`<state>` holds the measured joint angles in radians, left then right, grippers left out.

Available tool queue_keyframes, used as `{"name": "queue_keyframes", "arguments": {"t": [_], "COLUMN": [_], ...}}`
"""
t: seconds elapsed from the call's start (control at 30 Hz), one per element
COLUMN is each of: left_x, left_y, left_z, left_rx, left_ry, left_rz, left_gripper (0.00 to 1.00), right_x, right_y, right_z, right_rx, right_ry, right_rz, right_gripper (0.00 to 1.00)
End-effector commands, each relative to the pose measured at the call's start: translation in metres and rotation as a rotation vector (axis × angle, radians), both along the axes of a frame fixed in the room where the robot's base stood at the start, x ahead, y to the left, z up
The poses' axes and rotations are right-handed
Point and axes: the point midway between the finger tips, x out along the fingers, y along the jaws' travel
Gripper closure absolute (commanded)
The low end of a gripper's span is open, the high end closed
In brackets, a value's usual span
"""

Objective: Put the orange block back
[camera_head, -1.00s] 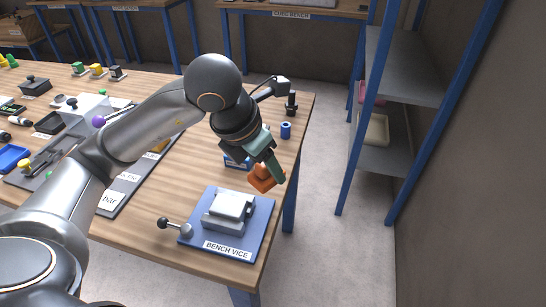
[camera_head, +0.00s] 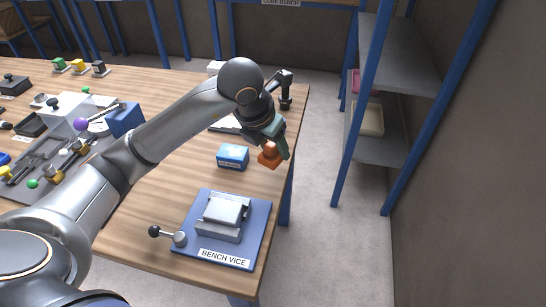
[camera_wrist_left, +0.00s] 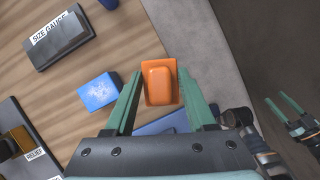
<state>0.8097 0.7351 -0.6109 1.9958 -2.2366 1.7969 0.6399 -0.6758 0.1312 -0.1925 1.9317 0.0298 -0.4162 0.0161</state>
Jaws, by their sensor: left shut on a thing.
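The orange block (camera_head: 269,155) is held between the fingers of my left gripper (camera_head: 280,152), near the right edge of the table. In the left wrist view the block (camera_wrist_left: 160,82) has a raised rounded part on a flat base, and the two green fingers (camera_wrist_left: 158,97) are on either side of it. It looks held above the table; the exact gap is unclear. My right gripper (camera_wrist_left: 278,99) shows only in the left wrist view, at the right, with its fingers apart and nothing between them.
A blue box (camera_head: 233,156) stands left of the block. The bench vice (camera_head: 222,221) on its blue plate is nearer the front. A black upright device (camera_head: 285,100) stands at the back right corner. A size gauge (camera_wrist_left: 60,38) lies on the table. Floor lies beyond the right edge.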

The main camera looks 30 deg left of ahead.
Motion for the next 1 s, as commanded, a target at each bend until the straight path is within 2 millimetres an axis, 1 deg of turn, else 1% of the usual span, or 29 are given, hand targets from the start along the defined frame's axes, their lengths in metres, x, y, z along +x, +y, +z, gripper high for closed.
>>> {"name": "queue_keyframes", "arguments": {"t": [0.03,0.1,0.27,0.37,0.5,0.57,0.63,0.87,1.0], "left_x": [0.006,0.012,0.02,0.026,0.026,0.026,0.027,0.027,0.027], "left_y": [0.004,0.007,0.011,0.014,0.014,0.014,0.014,0.014,0.015], "left_z": [-0.009,-0.018,-0.027,-0.036,-0.057,-0.063,-0.066,-0.066,-0.071], "left_rx": [-0.002,-0.001,-0.001,-0.002,-0.002,-0.002,-0.002,-0.001,-0.001], "left_ry": [0.004,0.001,-0.001,0.0,0.002,0.0,-0.002,-0.003,-0.003], "left_rz": [0.003,0.003,0.001,0.002,-0.001,0.0,0.0,0.0,0.0], "left_gripper": [0.97,0.97,0.97,0.97,0.97,0.97,0.97,0.97,0.97], "right_x": [0.0,0.001,0.001,0.002,0.002,0.001,0.001,0.0,0.0], "right_y": [0.0,0.0,0.001,0.001,0.001,0.0,0.0,-0.001,-0.001], "right_z": [0.0,0.001,0.001,0.001,0.003,0.003,0.002,0.0,-0.005], "right_rx": [0.0,0.001,0.001,0.001,0.001,0.0,-0.001,-0.003,-0.003], "right_ry": [-0.002,-0.003,-0.004,-0.005,-0.006,-0.005,-0.003,-0.002,0.001], "right_rz": [0.0,0.001,0.001,0.001,0.002,0.002,0.001,0.0,0.0], "right_gripper": [0.4,0.4,0.4,0.4,0.4,0.4,0.4,0.4,0.4]}}
